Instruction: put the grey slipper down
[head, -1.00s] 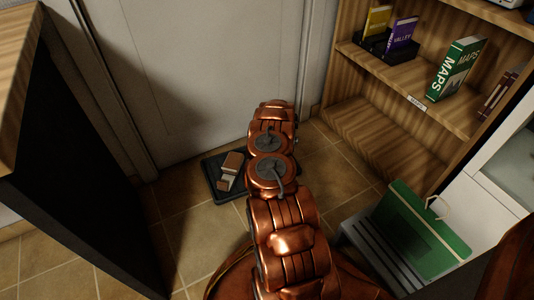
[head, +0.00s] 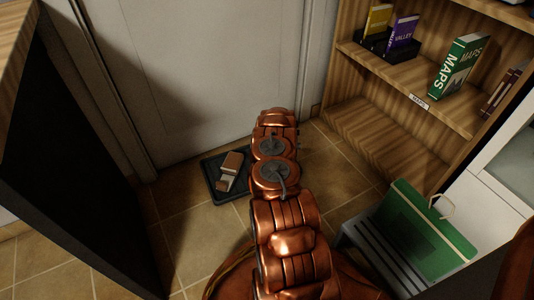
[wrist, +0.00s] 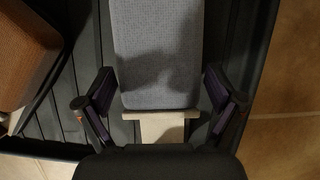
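The grey slipper (wrist: 158,55) lies in the dark ribbed tray (wrist: 250,75) in the wrist view, with a pale beige part (wrist: 162,126) at its near end. My gripper (wrist: 160,75) is over the slipper's near end. Its two fingers are spread wide, one on each side of the slipper, with tips close to its sides. Whether they touch it is hard to tell. In the head view the tray (head: 212,176) lies on the floor by the door; my arm covers its right part, and the grey slipper is hidden there.
A brown slipper (wrist: 25,55) lies in the tray left of the grey one; it also shows in the head view (head: 233,162). A wooden shelf (head: 390,125) with books stands at right, a green case (head: 420,230) at lower right, a dark panel (head: 75,170) at left. Tiled floor is bare between.

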